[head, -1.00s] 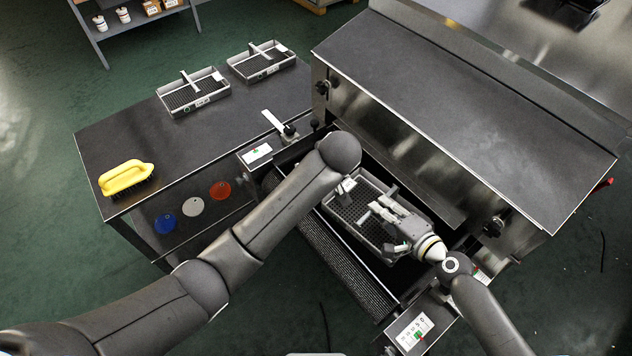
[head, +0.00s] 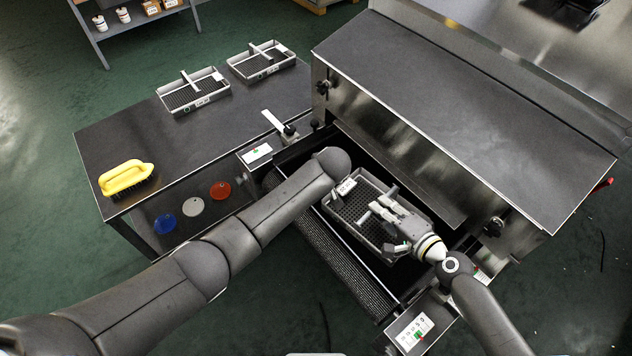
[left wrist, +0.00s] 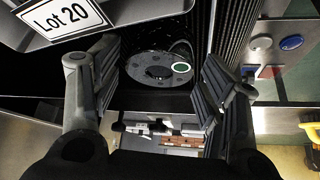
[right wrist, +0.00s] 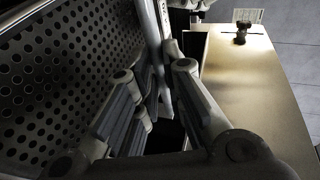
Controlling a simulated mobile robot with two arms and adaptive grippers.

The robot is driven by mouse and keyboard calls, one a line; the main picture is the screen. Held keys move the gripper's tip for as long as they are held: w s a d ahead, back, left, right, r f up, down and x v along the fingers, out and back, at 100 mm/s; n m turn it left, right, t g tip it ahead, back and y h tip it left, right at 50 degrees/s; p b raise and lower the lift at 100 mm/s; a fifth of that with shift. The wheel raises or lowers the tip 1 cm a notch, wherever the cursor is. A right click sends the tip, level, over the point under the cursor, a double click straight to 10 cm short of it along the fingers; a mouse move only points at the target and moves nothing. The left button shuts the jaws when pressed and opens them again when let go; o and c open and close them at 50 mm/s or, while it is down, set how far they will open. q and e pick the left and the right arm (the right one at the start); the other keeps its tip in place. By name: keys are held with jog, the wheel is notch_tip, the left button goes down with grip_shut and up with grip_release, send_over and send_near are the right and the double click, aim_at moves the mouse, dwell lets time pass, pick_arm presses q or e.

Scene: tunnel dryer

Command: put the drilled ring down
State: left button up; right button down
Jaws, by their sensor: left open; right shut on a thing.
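The drilled ring (left wrist: 150,68) shows in the left wrist view as a dark grey disc with a centre hole, small holes around it and a green-and-white round mark. It lies flat on a dark surface beyond my left fingertips. My left gripper (left wrist: 160,95) is open, its fingers apart on either side of the ring in that view, with no visible contact. In the head view my left arm hides this gripper and the ring. My right gripper (head: 381,209) is shut on the mesh basket (head: 362,241) on the dryer's infeed; which part it grips is unclear.
The basket's "Lot 20" tag (left wrist: 62,22) is close beside my left gripper. The dryer hood (head: 470,120) stands behind the basket. The side table (head: 220,135) carries two more baskets and a yellow brush (head: 125,178).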

pick_arm(q)
jog(key=shift+x, duration=1.15)
jog(key=c, duration=1.5)
jog(key=shift+w+d+r, duration=0.1)
jog(key=shift+r, duration=0.05)
